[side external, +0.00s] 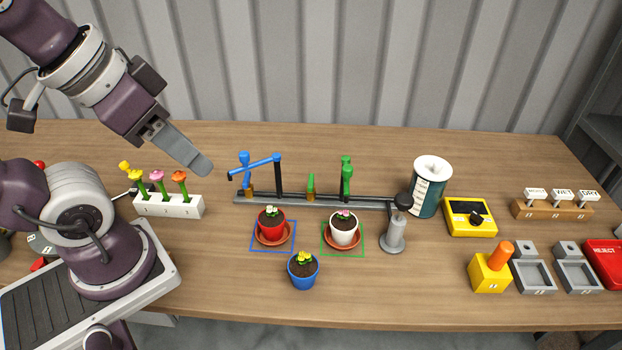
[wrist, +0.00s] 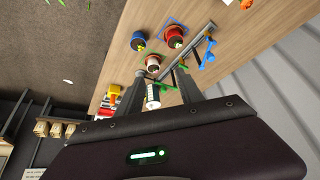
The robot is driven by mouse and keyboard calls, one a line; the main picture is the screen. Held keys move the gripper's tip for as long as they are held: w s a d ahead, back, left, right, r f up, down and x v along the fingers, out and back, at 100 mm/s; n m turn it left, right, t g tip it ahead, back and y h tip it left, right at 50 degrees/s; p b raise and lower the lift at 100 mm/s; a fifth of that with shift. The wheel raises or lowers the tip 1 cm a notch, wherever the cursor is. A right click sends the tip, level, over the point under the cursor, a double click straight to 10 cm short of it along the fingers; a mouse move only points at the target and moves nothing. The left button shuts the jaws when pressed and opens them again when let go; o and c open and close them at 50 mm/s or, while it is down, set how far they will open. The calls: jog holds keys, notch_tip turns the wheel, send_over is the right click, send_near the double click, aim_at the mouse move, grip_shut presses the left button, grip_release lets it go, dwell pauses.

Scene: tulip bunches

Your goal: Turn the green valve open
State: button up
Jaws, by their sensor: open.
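In the wrist view green parts (wrist: 166,86) show between the fingers, small and partly hidden; I cannot tell the handle's angle. My gripper (side external: 206,166) is in the air left of the rail, above and behind the flower block, well apart from the green valve. Its fingers (wrist: 160,92) stand apart in the wrist view, with nothing held between them.
A blue valve (side external: 246,170) with a long lever stands on the rail (side external: 320,201), nearer my gripper. Red (side external: 271,224), white (side external: 344,232) and blue (side external: 303,270) flowerpots are in front. A dark green cylinder (side external: 430,190) stands right. A white flower block (side external: 169,206) is left.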

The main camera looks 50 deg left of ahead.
jog(key=o, duration=0.5)
jog(key=w, duration=0.3)
jog(key=w+a+m+g, duration=0.1)
jog(key=w, duration=0.2)
jog(key=w+m, duration=0.1)
jog(key=w, duration=0.1)
jog(key=shift+w+a+r+g, duration=0.15)
jog(key=shift+w+r+g, duration=0.15)
jog(key=shift+w, duration=0.1)
jog(key=m+g, duration=0.4)
jog(key=m, duration=0.2)
send_over(311, 180)
jog(key=s, duration=0.1)
notch_tip(311, 180, down, 17)
jog(key=shift+m, duration=0.5)
jog(key=f, duration=0.6)
jog(key=w+f, duration=0.1)
jog(key=f, duration=0.2)
jog(key=shift+f, duration=0.7)
jog(key=c, duration=1.4)
